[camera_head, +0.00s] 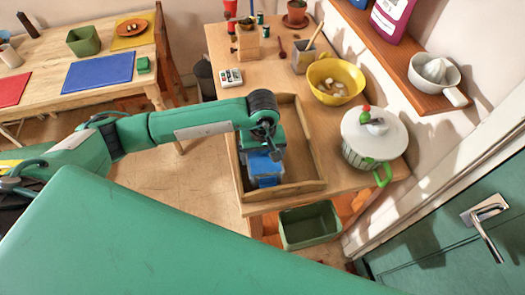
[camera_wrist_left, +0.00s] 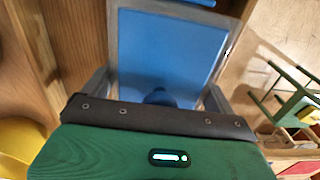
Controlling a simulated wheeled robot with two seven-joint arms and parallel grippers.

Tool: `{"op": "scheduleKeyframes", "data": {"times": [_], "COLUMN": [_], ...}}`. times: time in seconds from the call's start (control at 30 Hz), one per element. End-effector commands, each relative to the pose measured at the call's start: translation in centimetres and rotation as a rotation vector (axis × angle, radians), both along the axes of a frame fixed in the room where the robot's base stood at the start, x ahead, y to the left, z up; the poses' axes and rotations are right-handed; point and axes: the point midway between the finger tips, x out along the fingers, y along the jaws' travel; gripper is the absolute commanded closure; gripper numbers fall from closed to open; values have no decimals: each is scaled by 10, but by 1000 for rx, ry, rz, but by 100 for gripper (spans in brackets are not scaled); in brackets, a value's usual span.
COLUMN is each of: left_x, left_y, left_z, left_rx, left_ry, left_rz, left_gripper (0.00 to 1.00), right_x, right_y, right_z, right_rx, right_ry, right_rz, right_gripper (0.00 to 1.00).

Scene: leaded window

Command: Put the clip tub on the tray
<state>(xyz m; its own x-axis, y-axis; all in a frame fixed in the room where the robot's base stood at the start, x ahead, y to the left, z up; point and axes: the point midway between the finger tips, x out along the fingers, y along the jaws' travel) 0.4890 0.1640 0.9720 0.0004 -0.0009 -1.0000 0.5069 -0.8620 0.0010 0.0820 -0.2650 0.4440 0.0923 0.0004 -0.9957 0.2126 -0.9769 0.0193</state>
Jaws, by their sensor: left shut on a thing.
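The clip tub, a blue box (camera_head: 264,170), is in my left gripper (camera_head: 264,154) at the left part of the wooden tray (camera_head: 287,191). In the left wrist view the blue tub (camera_wrist_left: 165,50) fills the space between the two grey fingers of the left gripper (camera_wrist_left: 160,95). The gripper is shut on it. The tub shows inside the tray's walls, but I cannot tell whether its underside touches the tray floor. The right part of the tray is empty. My right gripper is not in view.
A yellow bowl (camera_head: 335,82) and a white lidded pot (camera_head: 372,140) stand right of the tray. A green bin (camera_head: 310,226) is below the table's front edge.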

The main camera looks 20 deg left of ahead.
Motion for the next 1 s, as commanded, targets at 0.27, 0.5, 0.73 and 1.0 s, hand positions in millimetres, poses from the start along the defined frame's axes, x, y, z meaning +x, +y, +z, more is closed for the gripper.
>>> {"op": "scheduleKeyframes", "data": {"times": [0.27, 0.5, 0.73, 1.0], "left_x": [1, 0, 0, 2], "left_y": [0, 0, 0, 0], "left_z": [-3, -2, 3, 46], "left_rx": [0, 1, 0, 0], "left_ry": [-1, -1, 0, -8], "left_rz": [0, 1, 1, -1], "left_gripper": [34, 0, 0, 0], "right_x": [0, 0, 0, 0], "right_y": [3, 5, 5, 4], "right_z": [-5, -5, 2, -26], "right_rx": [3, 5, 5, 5], "right_ry": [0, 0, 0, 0], "right_rz": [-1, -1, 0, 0], "right_gripper": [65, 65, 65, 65]}}
